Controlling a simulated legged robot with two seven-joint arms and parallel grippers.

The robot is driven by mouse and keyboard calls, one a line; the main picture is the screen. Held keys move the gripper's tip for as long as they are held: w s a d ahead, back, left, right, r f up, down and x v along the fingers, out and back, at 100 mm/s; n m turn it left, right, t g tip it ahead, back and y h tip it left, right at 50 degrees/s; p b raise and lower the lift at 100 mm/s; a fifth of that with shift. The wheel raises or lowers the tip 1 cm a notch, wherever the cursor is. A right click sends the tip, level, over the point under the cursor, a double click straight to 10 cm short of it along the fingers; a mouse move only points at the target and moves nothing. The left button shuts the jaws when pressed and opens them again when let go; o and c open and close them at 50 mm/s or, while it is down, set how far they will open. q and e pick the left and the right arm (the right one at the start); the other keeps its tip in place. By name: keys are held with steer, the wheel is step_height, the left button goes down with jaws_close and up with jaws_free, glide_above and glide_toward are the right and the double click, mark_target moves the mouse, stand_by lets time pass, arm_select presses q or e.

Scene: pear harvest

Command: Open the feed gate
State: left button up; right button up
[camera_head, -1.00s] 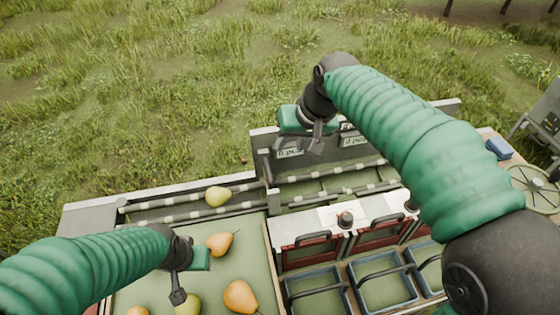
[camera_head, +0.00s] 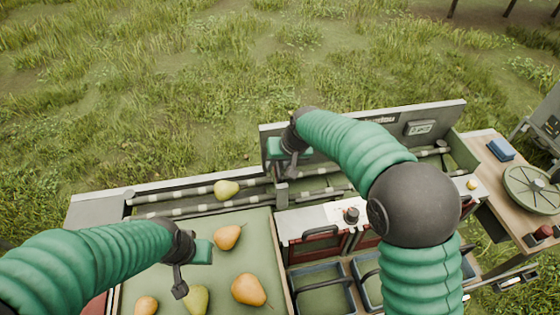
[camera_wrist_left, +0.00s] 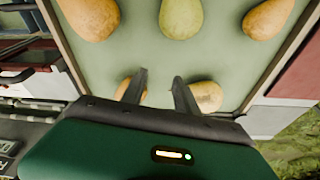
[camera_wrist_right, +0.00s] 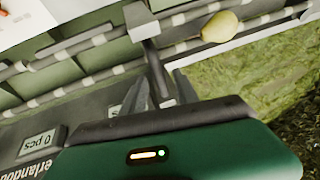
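The feed gate appears to be the grey upright piece (camera_head: 281,192) across the roller lane; in the right wrist view its grey block and thin bar (camera_wrist_right: 143,22) show close up. My right gripper (camera_head: 290,172) is over it, fingers pointing down. In the right wrist view the right fingers (camera_wrist_right: 160,90) are apart, with the bar's end between or just beyond them; contact cannot be told. A yellow-green pear (camera_head: 227,189) lies on the rollers left of the gate. My left gripper (camera_head: 180,288) is open and empty above the pear tray (camera_head: 215,285).
Several pears, such as an orange one (camera_head: 249,290), lie in the tray. A grey back panel (camera_head: 395,125) carries a display behind the lane. A round dial (camera_head: 533,188) sits far right.

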steer(key=shift+w+a+f, duration=0.1)
steer(key=shift+w+a, duration=0.1)
steer(key=shift+a, duration=0.3)
steer(key=shift+c, duration=1.6)
steer(key=shift+d, duration=0.7)
jaws_close()
steer(key=shift+a, duration=0.3)
steer(key=shift+s+d, duration=0.1)
